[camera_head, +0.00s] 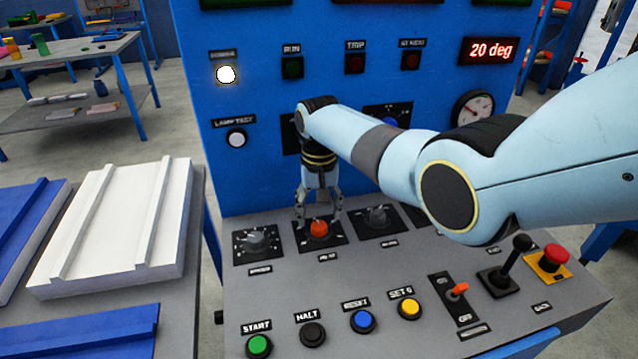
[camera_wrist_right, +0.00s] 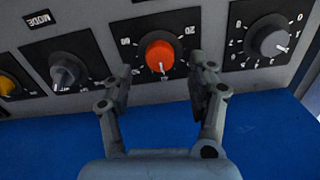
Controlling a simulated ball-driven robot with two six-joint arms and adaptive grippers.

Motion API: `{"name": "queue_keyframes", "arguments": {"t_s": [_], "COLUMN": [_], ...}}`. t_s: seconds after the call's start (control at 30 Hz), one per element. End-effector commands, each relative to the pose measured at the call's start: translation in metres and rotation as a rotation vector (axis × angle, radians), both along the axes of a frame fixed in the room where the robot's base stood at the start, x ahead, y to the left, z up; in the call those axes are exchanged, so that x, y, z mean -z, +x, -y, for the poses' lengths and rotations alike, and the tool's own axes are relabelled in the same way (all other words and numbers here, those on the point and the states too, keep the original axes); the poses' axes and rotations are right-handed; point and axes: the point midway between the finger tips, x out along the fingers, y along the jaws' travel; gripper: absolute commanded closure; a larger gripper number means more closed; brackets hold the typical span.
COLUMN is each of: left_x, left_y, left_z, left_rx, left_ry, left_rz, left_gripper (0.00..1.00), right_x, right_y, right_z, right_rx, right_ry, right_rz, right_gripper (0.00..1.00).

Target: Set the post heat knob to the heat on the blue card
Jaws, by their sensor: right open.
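An orange-red knob (camera_head: 319,228) sits on a black dial plate on the sloping grey console; its label is too small to read. In the right wrist view the orange knob (camera_wrist_right: 160,54) shows a white mark pointing down, with 60 at its left and 20 at its upper right. My right gripper (camera_head: 318,213) is open, its fingers coming down on either side of the orange knob. In the right wrist view the gripper (camera_wrist_right: 162,72) has a clear gap between the fingers and holds nothing. I see no blue card. My left gripper is out of view.
Grey knobs stand left (camera_head: 256,240) and right (camera_head: 377,216) of the orange one. Several push buttons, a black lever (camera_head: 521,243) and a red mushroom button (camera_head: 555,255) are nearer or to the right. A red display (camera_head: 491,50) reads 20 deg. White panel (camera_head: 120,220) lies left.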

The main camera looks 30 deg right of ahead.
Motion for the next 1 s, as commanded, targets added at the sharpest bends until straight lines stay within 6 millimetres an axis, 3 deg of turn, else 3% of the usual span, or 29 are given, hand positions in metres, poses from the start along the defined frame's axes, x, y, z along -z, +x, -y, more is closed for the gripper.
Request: {"name": "queue_keyframes", "arguments": {"t_s": [0.2, 0.4, 1.0], "left_x": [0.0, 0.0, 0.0], "left_y": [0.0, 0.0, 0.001], "left_z": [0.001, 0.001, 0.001], "left_rx": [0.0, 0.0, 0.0], "left_ry": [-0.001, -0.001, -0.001], "left_rz": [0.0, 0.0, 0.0], "left_gripper": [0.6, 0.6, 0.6], "right_x": [-0.048, -0.075, -0.081], "right_y": [0.001, 0.001, 0.001], "right_z": [0.0, 0.0, 0.0], "right_rx": [0.0, 0.0, 0.0], "right_ry": [0.0, 0.0, 0.0], "right_rz": [0.005, 0.002, 0.001], "right_gripper": [0.42, 0.42, 0.42]}}
